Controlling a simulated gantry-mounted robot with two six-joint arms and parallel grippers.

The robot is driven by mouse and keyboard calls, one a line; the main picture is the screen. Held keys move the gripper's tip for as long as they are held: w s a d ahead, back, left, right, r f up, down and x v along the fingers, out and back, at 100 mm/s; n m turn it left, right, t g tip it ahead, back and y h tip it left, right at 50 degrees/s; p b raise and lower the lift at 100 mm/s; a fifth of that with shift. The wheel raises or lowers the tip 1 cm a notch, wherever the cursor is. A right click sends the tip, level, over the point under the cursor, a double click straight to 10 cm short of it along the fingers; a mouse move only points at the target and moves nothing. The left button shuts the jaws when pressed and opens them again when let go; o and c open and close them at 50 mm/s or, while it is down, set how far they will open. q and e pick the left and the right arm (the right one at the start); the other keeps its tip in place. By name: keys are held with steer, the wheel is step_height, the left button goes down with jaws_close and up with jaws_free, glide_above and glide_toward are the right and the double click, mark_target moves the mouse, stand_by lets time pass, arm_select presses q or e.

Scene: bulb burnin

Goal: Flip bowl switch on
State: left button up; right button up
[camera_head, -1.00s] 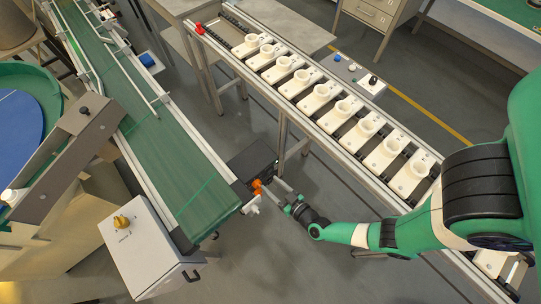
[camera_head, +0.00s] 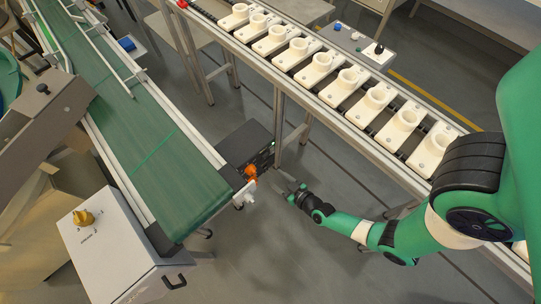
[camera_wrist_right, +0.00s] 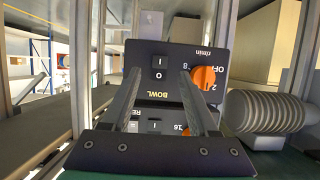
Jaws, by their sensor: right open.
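The bowl switch (camera_wrist_right: 159,75) is a dark rocker marked I and O on a black panel (camera_wrist_right: 205,52) labelled BOWL, in the right wrist view. An orange knob (camera_wrist_right: 203,78) sits to its right on that panel. My right gripper (camera_wrist_right: 159,75) is open, with one finger on each side of the switch in the picture; I cannot tell whether it touches the panel. In the head view my right gripper (camera_head: 281,180) is beside the black control box (camera_head: 244,147) at the conveyor's end, right of an orange knob (camera_head: 250,172). The switch's position is unclear. My left gripper is out of view.
A second panel with its own switch (camera_wrist_right: 154,127) and orange knob lies below in the wrist view. The green conveyor (camera_head: 150,150) is left of the gripper. A rail with several white sockets (camera_head: 318,70) runs behind. A grey box with a yellow knob (camera_head: 84,217) stands front left.

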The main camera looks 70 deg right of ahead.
mark_target(266, 170)
steer(key=b+x, duration=0.1)
steer(key=x, duration=0.3)
jaws_close()
